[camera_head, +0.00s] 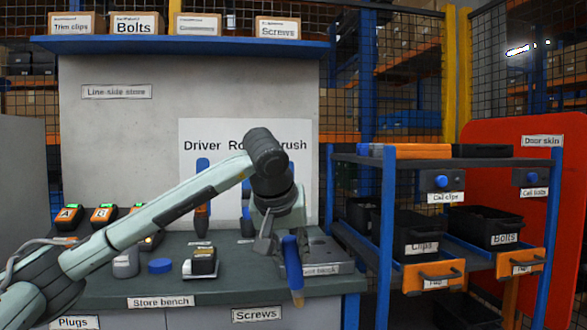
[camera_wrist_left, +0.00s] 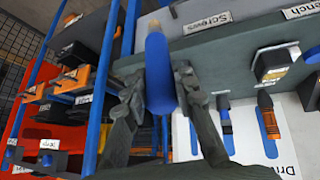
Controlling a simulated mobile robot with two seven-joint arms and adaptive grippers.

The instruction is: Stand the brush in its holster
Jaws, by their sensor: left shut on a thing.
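My left gripper (camera_head: 278,238) is shut on the brush (camera_head: 292,268), which has a blue body and a tan end. The brush hangs slightly tilted, tan end down, in front of the store bench. In the left wrist view the brush (camera_wrist_left: 158,75) lies between the two fingers (camera_wrist_left: 158,92). The white tool board (camera_head: 220,150) stands behind, its lettering partly covered by my arm, with "Driver" and "rush" readable. The brush's holster cannot be made out behind my arm and gripper. My right gripper is not in view.
A blue-posted rack (camera_head: 386,230) with bins stands at right.

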